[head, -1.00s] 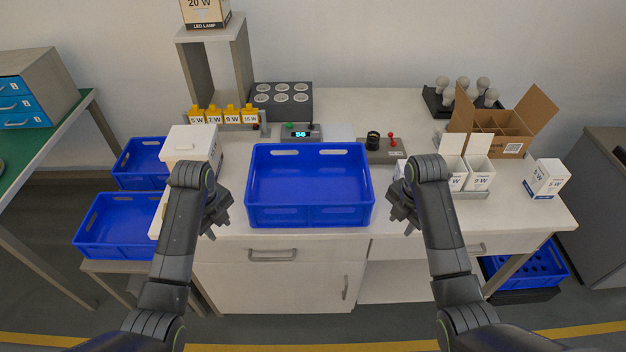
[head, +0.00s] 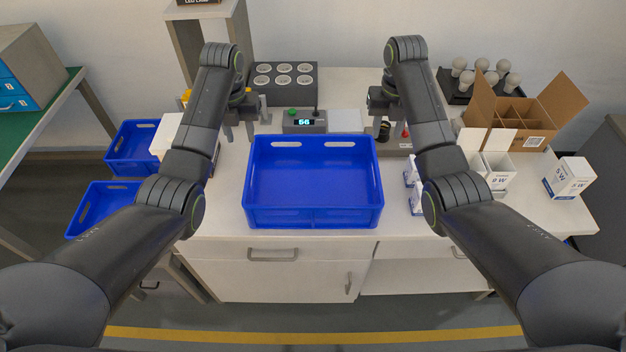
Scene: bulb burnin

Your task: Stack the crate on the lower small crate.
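A large blue crate (head: 313,218) sits empty and upright on the white workbench, near its front edge. Two smaller blue crates stand at the lower left, one farther back (head: 122,165) and one nearer (head: 88,222); my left arm partly hides the nearer one. My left gripper (head: 240,132) hangs open and empty beyond the large crate's back left corner, with its fingers apart. My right gripper (head: 378,128) is beyond the back right corner, pointing down and holding nothing I can see; its finger gap is unclear. Both are apart from the crate.
A grey device with a lit display (head: 304,122) and a socket block (head: 285,82) stand behind the crate. White cartons (head: 498,168), an open cardboard box (head: 518,112) and a bulb tray (head: 462,97) fill the right. A white-lidded box (head: 165,140) stands left.

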